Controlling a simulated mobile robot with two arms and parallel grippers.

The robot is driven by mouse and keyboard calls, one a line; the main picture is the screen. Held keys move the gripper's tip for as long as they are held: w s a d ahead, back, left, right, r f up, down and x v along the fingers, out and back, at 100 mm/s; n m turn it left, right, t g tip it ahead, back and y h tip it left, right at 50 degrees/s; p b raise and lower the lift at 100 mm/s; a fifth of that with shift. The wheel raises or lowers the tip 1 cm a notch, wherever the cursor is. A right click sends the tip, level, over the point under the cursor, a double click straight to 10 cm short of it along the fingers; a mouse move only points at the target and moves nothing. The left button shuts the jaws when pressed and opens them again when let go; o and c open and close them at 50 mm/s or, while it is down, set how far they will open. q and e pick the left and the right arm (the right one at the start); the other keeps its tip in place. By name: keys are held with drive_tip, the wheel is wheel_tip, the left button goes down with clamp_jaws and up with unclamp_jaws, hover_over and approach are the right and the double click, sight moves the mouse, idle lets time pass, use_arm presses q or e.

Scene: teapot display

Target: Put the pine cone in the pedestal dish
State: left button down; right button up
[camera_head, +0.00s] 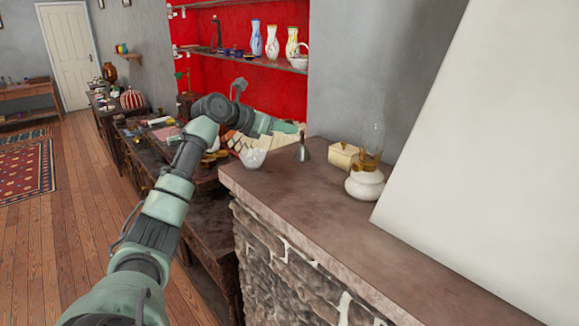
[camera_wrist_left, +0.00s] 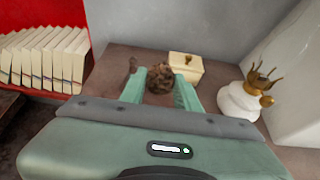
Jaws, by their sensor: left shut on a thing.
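My left gripper (camera_wrist_left: 160,80) is shut on the brown, scaly pine cone (camera_wrist_left: 160,78), which shows between its two green fingers in the left wrist view. In the head view the left gripper (camera_head: 291,127) is above the far end of the stone mantel, and I cannot make out the cone there. A clear glass bowl-like vessel (camera_head: 252,158) shows below the left forearm at the mantel's far left edge. It may be the pedestal dish, but I cannot tell for sure. My right gripper is not in view.
On the mantel (camera_head: 300,198) stand a small dark bell-shaped object (camera_head: 303,151), a cream box (camera_head: 343,157) and a white oil lamp (camera_head: 365,186) with a glass chimney. A slanted white wall (camera_head: 480,150) bounds the right. A row of books (camera_wrist_left: 45,58) is at left.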

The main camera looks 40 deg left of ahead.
use_arm(q)
hover_over(287, 174)
wheel_tip(287, 174, down, 5)
wheel_tip(287, 174, down, 4)
drive_tip(key=shift+r+p, duration=0.25)
drive_tip(key=shift+p, duration=0.35)
drive_tip(key=shift+a+f, duration=0.1)
drive_tip(key=shift+f, duration=0.1)
wheel_tip(287, 174, down, 4)
drive_tip(key=shift+r+p, duration=0.25)
drive_tip(key=shift+p, duration=0.2)
drive_tip(key=shift+f, duration=0.3)
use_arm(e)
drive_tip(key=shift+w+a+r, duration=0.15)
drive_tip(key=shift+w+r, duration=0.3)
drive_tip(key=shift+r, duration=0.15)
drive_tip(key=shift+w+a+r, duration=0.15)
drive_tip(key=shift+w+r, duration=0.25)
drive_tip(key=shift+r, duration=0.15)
use_arm(q)
drive_tip(key=shift+f, duration=0.1)
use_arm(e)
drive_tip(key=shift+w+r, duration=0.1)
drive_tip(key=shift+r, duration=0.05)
